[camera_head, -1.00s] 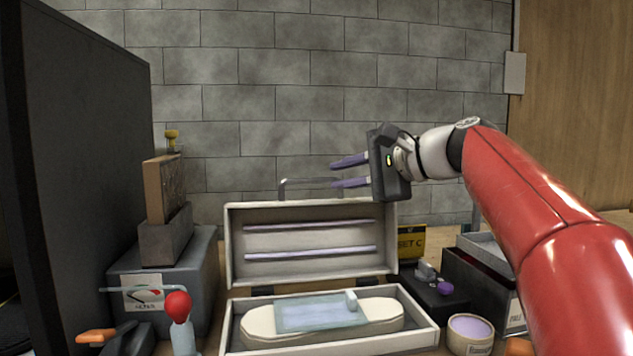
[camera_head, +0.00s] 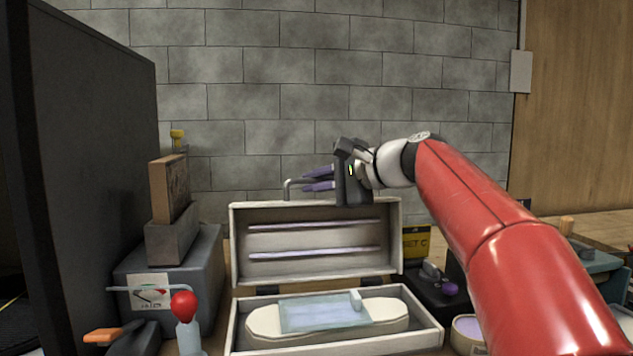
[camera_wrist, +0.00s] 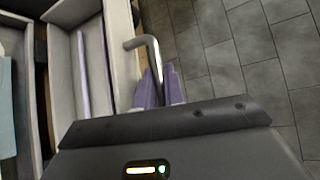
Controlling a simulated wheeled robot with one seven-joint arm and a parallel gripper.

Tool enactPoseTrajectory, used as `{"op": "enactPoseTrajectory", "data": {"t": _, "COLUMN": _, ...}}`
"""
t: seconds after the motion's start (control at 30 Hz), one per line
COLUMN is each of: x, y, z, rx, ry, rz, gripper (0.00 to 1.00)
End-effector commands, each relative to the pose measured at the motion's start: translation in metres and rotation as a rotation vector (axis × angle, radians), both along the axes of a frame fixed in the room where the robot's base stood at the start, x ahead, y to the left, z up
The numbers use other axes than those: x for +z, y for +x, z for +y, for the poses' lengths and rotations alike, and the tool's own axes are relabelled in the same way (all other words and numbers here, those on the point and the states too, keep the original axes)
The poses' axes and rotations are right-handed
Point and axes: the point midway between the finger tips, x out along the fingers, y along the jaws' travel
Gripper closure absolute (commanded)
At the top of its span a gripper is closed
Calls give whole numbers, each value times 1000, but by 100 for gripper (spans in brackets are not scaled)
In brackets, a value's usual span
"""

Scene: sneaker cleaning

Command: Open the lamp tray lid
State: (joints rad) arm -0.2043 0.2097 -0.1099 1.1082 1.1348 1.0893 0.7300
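The tray case is pale with a grey interior, and its lid (camera_head: 388,230) stands upright on its hinges, open. A grey metal handle (camera_head: 290,187) rises from the lid's top edge. My gripper (camera_head: 304,180) is at this handle, coming from the right. Its two purple fingers are apart, with a small gap visible between them. In the wrist view, the handle (camera_wrist: 141,42) runs down between the fingers (camera_wrist: 160,84); whether they touch it I cannot tell. The lower tray (camera_head: 432,331) holds a cream insole-shaped piece (camera_head: 392,318) under a translucent bluish plate (camera_head: 318,314).
A dark panel (camera_head: 85,180) stands at the left. Grey boxes (camera_head: 190,265), a red-topped bottle (camera_head: 184,307) and an orange-handled tool (camera_head: 102,335) are left of the case. A black box (camera_head: 430,290) and a round tub (camera_head: 467,333) are right. Open space lies above the lid.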

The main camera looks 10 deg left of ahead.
Motion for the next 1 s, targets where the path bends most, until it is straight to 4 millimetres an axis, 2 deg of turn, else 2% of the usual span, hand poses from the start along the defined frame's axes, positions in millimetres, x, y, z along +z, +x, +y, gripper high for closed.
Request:
{"op": "enactPoseTrajectory", "data": {"t": 0.37, "x": -2, "y": -2, "z": -1, "rx": 1, "ry": 4, "rz": -10, "gripper": 100}}
{"op": "enactPoseTrajectory", "data": {"t": 0.57, "x": -5, "y": -20, "z": -7, "rx": -1, "ry": 31, "rz": -106, "gripper": 100}}
{"op": "enactPoseTrajectory", "data": {"t": 0.8, "x": -2, "y": -46, "z": -14, "rx": 0, "ry": 71, "rz": -247, "gripper": 100}}
{"op": "enactPoseTrajectory", "data": {"t": 1.0, "x": 2, "y": -61, "z": -18, "rx": 0, "ry": 93, "rz": -326, "gripper": 100}}
